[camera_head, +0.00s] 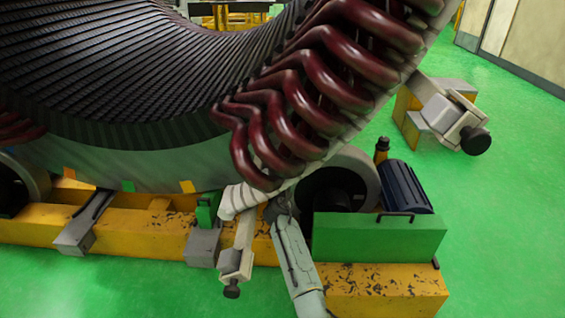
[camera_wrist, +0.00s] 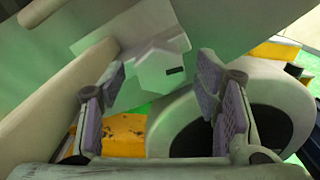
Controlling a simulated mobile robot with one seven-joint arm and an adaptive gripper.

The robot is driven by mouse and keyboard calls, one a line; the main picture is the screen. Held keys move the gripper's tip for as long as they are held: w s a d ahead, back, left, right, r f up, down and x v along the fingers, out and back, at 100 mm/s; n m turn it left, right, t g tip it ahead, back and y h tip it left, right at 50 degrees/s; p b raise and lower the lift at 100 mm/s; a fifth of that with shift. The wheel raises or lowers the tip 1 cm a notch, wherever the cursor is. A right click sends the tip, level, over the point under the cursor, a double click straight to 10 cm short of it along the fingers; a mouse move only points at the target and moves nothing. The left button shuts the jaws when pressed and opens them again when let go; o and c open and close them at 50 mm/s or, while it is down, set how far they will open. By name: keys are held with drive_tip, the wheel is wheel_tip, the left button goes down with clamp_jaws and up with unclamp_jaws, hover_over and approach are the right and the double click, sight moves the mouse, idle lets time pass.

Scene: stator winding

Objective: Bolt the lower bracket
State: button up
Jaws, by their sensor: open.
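The stator (camera_head: 110,70) has dark slotted walls and dark red coils (camera_head: 300,90) at its right end. The lower bracket (camera_head: 237,250), pale grey with a black knob (camera_head: 232,291) at its bottom end, hangs below the coils. My gripper (camera_head: 279,208) is just right of the bracket's upper part, under the stator rim, and is partly hidden. In the wrist view, my gripper (camera_wrist: 162,66) is open, its two padded fingers apart. A pale angular block (camera_wrist: 162,70) with a dark slot shows between and beyond the fingertips; whether they touch it is unclear. No bolt is distinguishable.
A second bracket (camera_head: 452,118) with a black knob is at the upper right. A grey roller (camera_head: 352,172) and a green block (camera_head: 378,238) on the yellow base (camera_head: 385,285) stand close right of my arm. A dark blue motor (camera_head: 403,188) is behind. Green floor (camera_head: 510,220) is clear at right.

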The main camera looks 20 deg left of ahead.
drive_tip(key=shift+x, duration=1.05)
drive_tip(key=shift+c, duration=0.4)
drive_tip(key=c, duration=1.1)
